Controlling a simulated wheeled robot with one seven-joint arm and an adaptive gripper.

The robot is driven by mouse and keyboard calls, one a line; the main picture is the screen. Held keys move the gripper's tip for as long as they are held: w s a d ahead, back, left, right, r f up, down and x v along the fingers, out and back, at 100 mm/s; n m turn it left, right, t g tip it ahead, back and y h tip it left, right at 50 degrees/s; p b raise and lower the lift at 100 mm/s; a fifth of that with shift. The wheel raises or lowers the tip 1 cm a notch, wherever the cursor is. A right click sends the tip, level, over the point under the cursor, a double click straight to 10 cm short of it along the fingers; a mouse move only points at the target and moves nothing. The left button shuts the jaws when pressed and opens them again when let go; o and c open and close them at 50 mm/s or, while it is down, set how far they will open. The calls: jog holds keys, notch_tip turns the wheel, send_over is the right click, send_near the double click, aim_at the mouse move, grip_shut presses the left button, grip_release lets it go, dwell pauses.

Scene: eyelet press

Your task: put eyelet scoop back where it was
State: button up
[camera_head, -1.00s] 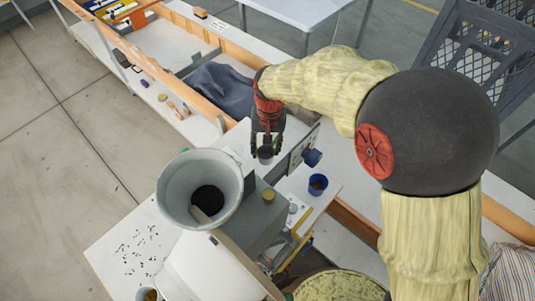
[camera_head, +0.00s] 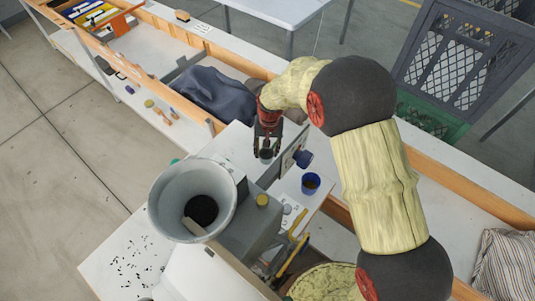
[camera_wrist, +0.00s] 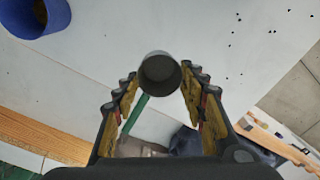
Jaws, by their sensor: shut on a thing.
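My gripper (camera_head: 267,150) is shut on the eyelet scoop, a small dark cup (camera_head: 266,155), at the back of the press. The wrist view shows the scoop's round dark cup (camera_wrist: 160,74) between the tips of my gripper (camera_wrist: 163,82), with a green strip (camera_wrist: 135,114) below it that may be its handle. The scoop appears above the white table; the gap below it cannot be judged. The grey press with its wide funnel (camera_head: 190,178) stands in front and to the left. The scoop's inside is too dark to read.
A blue cup (camera_head: 311,183) stands right of the press; it also shows in the wrist view (camera_wrist: 35,14). Dark cloth (camera_head: 213,95) lies behind. Small dark eyelets (camera_head: 138,262) are scattered on the white table. A grey crate (camera_head: 455,62) is at back right.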

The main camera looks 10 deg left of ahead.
aim_at(268, 155)
jog(key=shift+w+f, duration=0.6)
jog(key=shift+f, duration=0.1)
jog(key=shift+w+f, duration=0.15)
jog(key=shift+f, duration=1.5)
jog(key=shift+d, duration=0.1)
jog(key=o, duration=1.1)
jog(key=shift+f, duration=0.1)
jog(key=shift+o, duration=0.4)
notch_tip(268, 155, up, 12)
jog(key=shift+d, duration=0.3)
jog(key=shift+r, duration=0.2)
